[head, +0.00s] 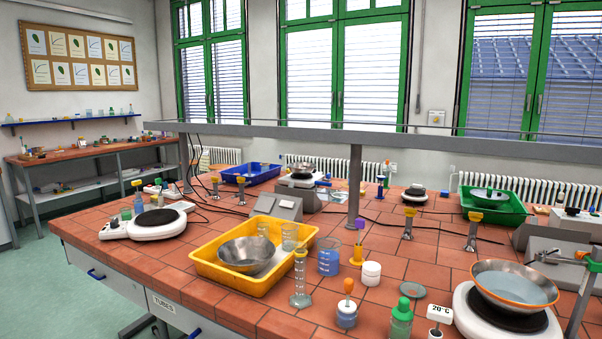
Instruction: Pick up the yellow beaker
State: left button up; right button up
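I cannot clearly make out a yellow beaker. Two clear glass beakers stand in the yellow tray (213,274), one at its right end (290,236) and one farther back (263,230); they look yellowish against the tray, and I cannot tell whether that is their own colour. A beaker with blue liquid (329,262) stands on the tiles just right of the tray. Neither of my grippers is in view.
A metal bowl (246,254) lies in the tray. A tall cylinder (300,285) stands before it. A white jar (371,273), dropper bottle (346,316) and green-capped bottle (401,320) crowd the front. A hotplate with a metal pan (513,284) is at right. A post (355,185) carries an overhead shelf.

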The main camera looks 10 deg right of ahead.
aim_at(265, 167)
jog(key=u, duration=1.3)
jog(key=i, duration=7.3)
jog(key=z, duration=2.7)
jog(key=i, duration=1.05)
jog(key=z, duration=0.05)
